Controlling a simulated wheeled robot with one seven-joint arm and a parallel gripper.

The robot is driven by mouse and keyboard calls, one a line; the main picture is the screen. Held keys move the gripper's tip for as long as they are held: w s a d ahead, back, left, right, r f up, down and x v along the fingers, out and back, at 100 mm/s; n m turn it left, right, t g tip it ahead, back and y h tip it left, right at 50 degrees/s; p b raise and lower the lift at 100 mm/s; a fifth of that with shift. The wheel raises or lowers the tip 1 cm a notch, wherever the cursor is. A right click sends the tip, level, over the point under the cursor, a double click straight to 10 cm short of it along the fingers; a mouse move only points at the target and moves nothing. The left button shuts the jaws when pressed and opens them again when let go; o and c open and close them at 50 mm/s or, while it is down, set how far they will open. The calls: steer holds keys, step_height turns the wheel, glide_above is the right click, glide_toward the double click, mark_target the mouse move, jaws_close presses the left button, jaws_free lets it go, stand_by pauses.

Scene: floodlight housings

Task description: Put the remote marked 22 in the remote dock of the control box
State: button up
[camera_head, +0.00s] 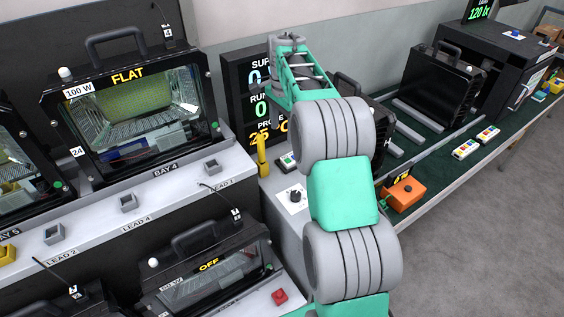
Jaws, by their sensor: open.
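Two white remotes with coloured buttons lie on the green bench at the right: a nearer remote (465,150) and a farther remote (488,135). Their markings are too small to read, so I cannot tell which is 22. A small device with a green button (288,160) sits by the display, partly hidden by my arm. No dock is clearly visible. My arm rises through the middle; I cannot make out my gripper's fingers.
A lit floodlight marked FLAT (130,105) stands on the left shelf, with another marked OFF (207,268) below. An orange box (403,193) sits at the bench's near edge. A black floodlight (443,90) and large dark box (495,60) stand farther back. Grey floor is clear at right.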

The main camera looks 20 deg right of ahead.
steer(key=s+a+r+n+t, duration=0.1)
steer(key=s+a+r+n, duration=0.25)
steer(key=s, duration=0.25)
steer(key=s+a+r+n+t, duration=0.1)
steer(key=s+a+r+n, duration=0.25)
steer(key=s, duration=0.35)
steer(key=s+a+f+n, duration=0.2)
steer(key=s+f+n, duration=0.1)
steer(key=s, duration=0.4)
steer(key=s+a+f+n+t, duration=0.1)
steer(key=s+a+f+n, duration=0.2)
steer(key=s+n, duration=0.2)
steer(key=s, duration=0.3)
steer(key=shift+a+f, duration=0.2)
steer(key=shift+f, duration=0.2)
steer(key=shift+s+d, duration=0.1)
